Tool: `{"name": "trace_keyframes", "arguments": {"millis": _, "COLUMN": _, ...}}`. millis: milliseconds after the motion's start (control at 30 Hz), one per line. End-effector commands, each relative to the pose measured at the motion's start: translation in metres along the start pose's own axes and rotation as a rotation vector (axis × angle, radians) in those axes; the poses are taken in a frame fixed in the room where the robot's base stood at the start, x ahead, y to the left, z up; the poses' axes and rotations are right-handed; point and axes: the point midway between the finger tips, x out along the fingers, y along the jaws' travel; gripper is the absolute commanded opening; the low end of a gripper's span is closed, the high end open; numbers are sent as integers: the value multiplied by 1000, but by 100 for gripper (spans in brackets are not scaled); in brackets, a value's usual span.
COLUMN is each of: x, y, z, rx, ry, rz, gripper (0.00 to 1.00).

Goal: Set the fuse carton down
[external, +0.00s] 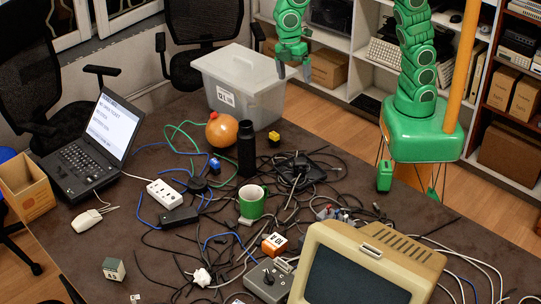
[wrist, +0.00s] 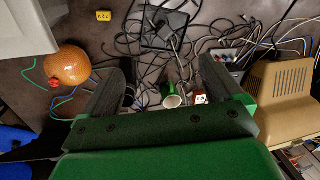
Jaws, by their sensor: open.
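A small orange carton with a white top marked "10A" (external: 275,244), which looks like the fuse carton, rests among cables on the brown table, just in front of and right of a green mug (external: 251,204). In the wrist view the carton (wrist: 200,97) shows near the right finger, partly hidden, with the mug (wrist: 171,97) beside it. My gripper (external: 294,72) is raised over the back of the table, beside the grey bin, well away from the carton. Its fingers (wrist: 165,78) are spread with nothing held between them.
A lidded grey bin (external: 240,85) stands at the table's back. An orange ball-like object (external: 221,130), a black bottle (external: 246,148) and a beige monitor (external: 365,265) stand among tangled cables. A laptop (external: 92,140) is at left. The front left tabletop is fairly bare.

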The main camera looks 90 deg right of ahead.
Motion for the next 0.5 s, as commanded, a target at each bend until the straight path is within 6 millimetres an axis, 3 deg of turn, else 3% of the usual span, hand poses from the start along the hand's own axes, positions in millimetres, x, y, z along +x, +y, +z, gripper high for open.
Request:
{"name": "trace_keyframes", "arguments": {"millis": 100, "x": -6, "y": -8, "z": 35, "rx": 93, "ry": -6, "rz": 7, "gripper": 93}}
{"name": "trace_keyframes", "arguments": {"millis": 500, "x": -11, "y": -45, "z": 140, "rx": 395, "ry": -29, "rz": 28, "gripper": 93}}
